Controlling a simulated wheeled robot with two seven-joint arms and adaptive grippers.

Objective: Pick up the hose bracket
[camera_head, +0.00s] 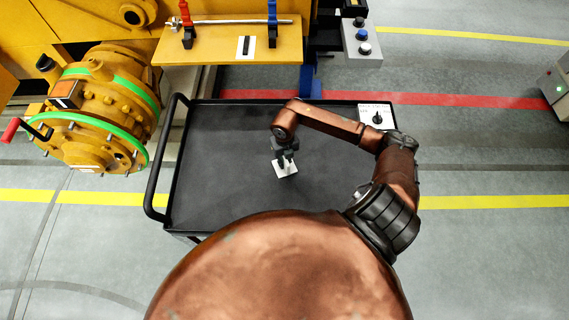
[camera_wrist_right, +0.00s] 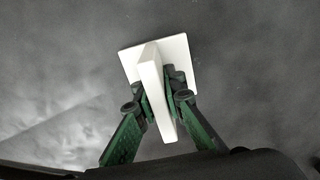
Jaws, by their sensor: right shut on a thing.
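The hose bracket is a white piece with a flat square base and an upright plate. In the head view the hose bracket (camera_head: 287,169) is on or just above the middle of the black cart top (camera_head: 220,195); I cannot tell whether it touches. My right gripper (camera_head: 285,158) points down at it from above. In the right wrist view the right gripper (camera_wrist_right: 158,92) has one finger on each side of the upright plate of the bracket (camera_wrist_right: 158,60), shut on it. The fingers hide part of the base. My left gripper is not in view.
A white card with a black knob (camera_head: 377,117) lies at the cart's back right corner. The cart handle (camera_head: 160,160) rises at the left. A yellow machine with a round housing (camera_head: 100,110) stands left, and a yellow shelf (camera_head: 228,43) behind. The rest of the cart top is clear.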

